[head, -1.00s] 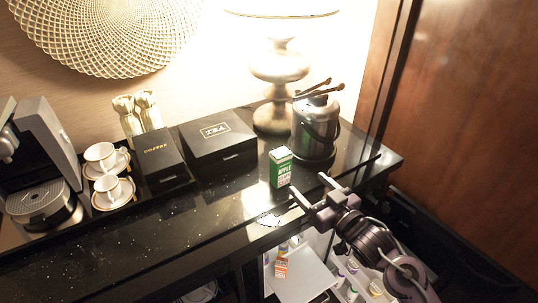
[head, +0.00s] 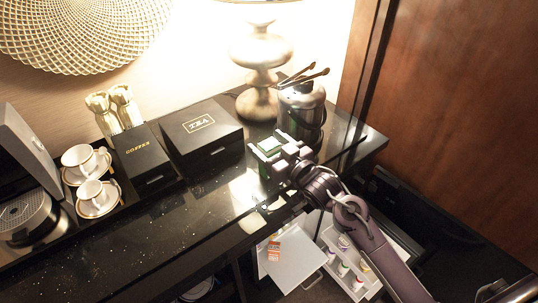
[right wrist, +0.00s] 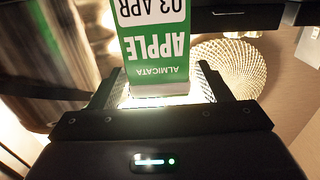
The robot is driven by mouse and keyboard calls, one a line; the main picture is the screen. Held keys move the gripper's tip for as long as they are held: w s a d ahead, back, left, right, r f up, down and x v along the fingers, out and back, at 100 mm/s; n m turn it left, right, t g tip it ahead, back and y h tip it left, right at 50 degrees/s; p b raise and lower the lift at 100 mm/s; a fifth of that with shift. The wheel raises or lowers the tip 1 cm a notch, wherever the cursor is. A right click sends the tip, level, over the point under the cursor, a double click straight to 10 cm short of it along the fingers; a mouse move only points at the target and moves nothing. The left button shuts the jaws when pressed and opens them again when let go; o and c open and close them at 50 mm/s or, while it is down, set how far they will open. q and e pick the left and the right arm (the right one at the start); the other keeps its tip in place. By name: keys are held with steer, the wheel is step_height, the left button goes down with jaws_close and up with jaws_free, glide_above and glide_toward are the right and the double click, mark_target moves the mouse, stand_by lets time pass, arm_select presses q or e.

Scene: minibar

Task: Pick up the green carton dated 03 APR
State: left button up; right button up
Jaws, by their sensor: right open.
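The green carton (head: 264,168) stands on the black counter, partly hidden by my right gripper (head: 272,150). In the right wrist view the carton (right wrist: 155,50) appears upside down, with "03 APR", "APPLE" and "ALMICATA" readable on its face. The right gripper (right wrist: 160,82) is open, with one finger on each side of the carton in that view and a gap showing beside it. I cannot tell whether either finger touches it. My left gripper is not in view.
A metal ice bucket (head: 302,112) with tongs stands close behind the carton. The tea box (head: 205,138), coffee box (head: 146,158) and cups (head: 86,160) are to the left. Below the counter, an orange-and-white carton (head: 273,250) lies on a white surface, near several small bottles.

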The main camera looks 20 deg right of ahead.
steer(key=c, duration=1.5)
steer(key=shift+r, duration=0.1)
